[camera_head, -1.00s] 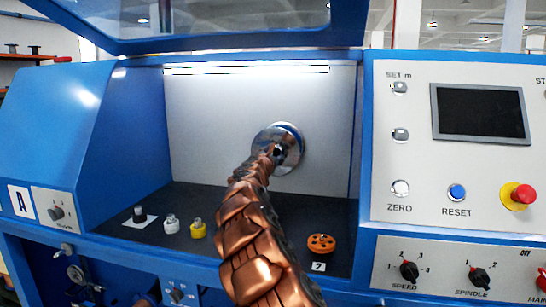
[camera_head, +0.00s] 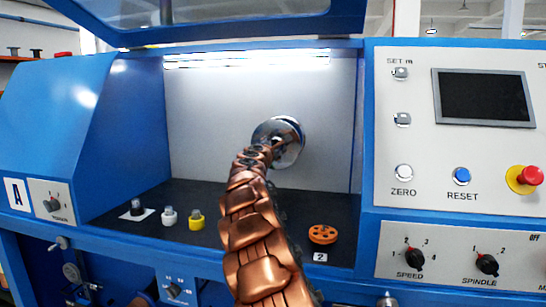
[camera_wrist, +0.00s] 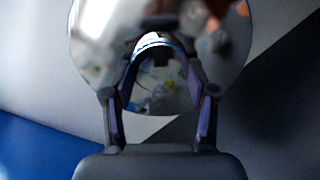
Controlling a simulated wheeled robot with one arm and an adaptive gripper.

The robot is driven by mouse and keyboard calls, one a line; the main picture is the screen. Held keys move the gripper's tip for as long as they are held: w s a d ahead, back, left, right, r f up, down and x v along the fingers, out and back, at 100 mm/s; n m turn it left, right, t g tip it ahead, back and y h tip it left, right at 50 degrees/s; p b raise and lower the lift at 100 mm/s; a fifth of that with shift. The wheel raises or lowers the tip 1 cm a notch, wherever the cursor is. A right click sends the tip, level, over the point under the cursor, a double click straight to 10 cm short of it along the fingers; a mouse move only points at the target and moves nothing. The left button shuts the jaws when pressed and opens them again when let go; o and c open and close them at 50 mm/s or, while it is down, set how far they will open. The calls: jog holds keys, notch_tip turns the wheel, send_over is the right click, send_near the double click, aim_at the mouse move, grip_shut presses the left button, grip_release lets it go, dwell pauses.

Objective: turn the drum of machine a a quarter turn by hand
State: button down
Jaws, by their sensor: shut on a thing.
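The drum of machine A is a shiny chrome disc (camera_head: 292,137) on the pale back wall of the blue machine's bay. In the wrist view the drum (camera_wrist: 95,55) fills the upper middle as a mirror-like round face. My gripper (camera_wrist: 160,58) is in front of it, its two dark fingers closed in on a small bright curved metal part at the drum. The exact contact is blurred by reflections. In the head view my copper arm ends at the drum's left side, and the fingers are hidden behind the arm.
On the dark bay floor stand a dark spool on a white card (camera_head: 136,210), a white spool (camera_head: 169,216), a yellow spool (camera_head: 196,220) and an orange pulley (camera_head: 323,234). The control panel with its red stop button (camera_head: 530,176) is at right. A raised blue cover (camera_head: 230,28) hangs above.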

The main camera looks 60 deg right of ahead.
jog(key=shift+r+m+b, duration=0.2)
jog(key=shift+m+b, duration=5.3)
jog(key=shift+m, duration=4.1)
jog(key=shift+c, duration=1.6)
grip_release()
jog(key=shift+r, duration=0.15)
jog(key=shift+s+a+r, duration=0.2)
jog(key=shift+a+r, duration=0.25)
jog(key=shift+a, duration=0.1)
jog(key=shift+s+a+r, duration=0.1)
jog(key=shift+a, duration=0.3)
